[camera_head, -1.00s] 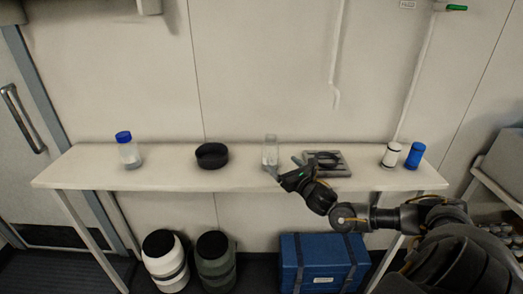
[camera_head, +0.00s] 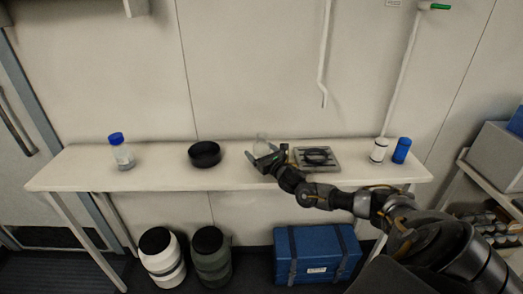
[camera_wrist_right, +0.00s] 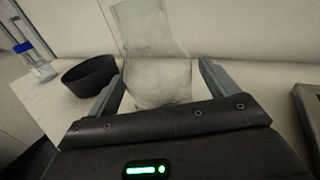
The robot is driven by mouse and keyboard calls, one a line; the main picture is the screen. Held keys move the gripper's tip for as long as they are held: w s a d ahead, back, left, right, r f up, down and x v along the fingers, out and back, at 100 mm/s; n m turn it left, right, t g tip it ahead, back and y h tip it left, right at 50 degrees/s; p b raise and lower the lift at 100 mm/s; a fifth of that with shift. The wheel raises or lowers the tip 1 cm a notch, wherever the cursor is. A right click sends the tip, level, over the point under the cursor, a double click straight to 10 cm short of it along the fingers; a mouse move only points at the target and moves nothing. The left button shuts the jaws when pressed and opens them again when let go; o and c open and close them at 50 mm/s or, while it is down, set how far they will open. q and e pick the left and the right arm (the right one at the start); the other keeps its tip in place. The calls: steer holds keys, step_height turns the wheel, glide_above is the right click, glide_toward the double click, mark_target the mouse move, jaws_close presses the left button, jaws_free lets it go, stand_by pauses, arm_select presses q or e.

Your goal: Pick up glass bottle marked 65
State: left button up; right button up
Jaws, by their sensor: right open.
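A clear glass bottle (camera_head: 262,142) stands on the white table, left of a grey flat device; no number is readable on it. In the right wrist view the bottle (camera_wrist_right: 150,35) rises between the two fingers, slightly tilted in the picture. My right gripper (camera_head: 266,152) is open in front of the bottle and hides its lower part in the head view. The right wrist view shows the open fingers (camera_wrist_right: 162,72) on either side of the bottle, with a gap at least on the right. My left gripper is not in view.
On the table (camera_head: 70,180) stand a blue-capped bottle (camera_head: 122,155), a black round bowl (camera_head: 205,154), the grey device (camera_head: 318,160), a white container (camera_head: 379,150) and a blue one (camera_head: 401,150). Canisters and a blue case (camera_head: 315,254) sit below.

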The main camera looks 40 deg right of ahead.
steer(key=shift+w+d, duration=0.15)
steer(key=shift+w, duration=0.8)
steer(key=shift+s, duration=0.1)
steer(key=c, duration=1.2)
steer(key=shift+r, duration=0.15)
